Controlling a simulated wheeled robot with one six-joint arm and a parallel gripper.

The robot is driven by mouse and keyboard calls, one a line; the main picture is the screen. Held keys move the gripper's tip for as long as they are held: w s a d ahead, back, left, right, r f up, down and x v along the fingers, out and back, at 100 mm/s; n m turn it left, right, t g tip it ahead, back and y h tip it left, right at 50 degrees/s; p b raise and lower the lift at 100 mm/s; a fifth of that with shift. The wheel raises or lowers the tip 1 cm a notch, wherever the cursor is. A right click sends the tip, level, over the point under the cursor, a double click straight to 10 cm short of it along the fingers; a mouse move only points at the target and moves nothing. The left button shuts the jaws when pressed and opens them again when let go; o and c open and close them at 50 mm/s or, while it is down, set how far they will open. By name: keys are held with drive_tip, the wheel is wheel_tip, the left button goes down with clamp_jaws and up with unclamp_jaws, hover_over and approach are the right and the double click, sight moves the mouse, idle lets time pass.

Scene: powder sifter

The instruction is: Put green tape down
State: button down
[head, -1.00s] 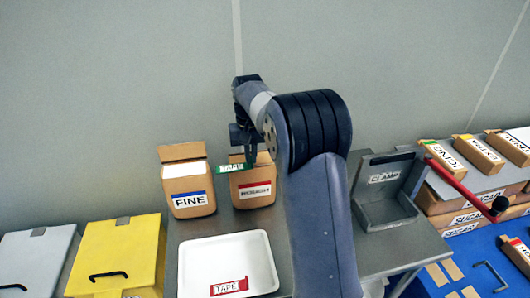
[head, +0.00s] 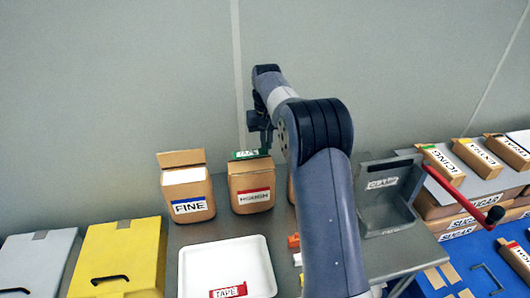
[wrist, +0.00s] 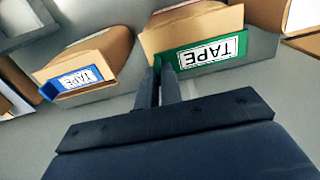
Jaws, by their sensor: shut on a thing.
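The green tape (head: 246,154) is a flat green piece with a white label, seen at the top back edge of the middle cardboard box (head: 251,190). In the wrist view the green tape (wrist: 205,53) lies close along a box's upper edge; I cannot tell if they touch. My gripper (wrist: 160,72) is shut on one end of the tape. In the head view my gripper (head: 262,140) is behind and above the middle box, partly hidden by my wrist.
The FINE box (head: 187,190) stands left of the middle box. A white tray (head: 200,262) in front holds a red tape (head: 228,291). A blue tape (wrist: 78,82) is at another box in the wrist view. A grey clamp bin (head: 385,205) stands right.

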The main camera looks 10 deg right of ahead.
sight(266, 151)
drive_tip(key=shift+f, duration=2.05)
drive_tip(key=shift+f, duration=0.1)
drive_tip(key=c, duration=1.6)
unclamp_jaws()
wheel_tip(266, 151, up, 12)
drive_tip(key=shift+r, duration=0.1)
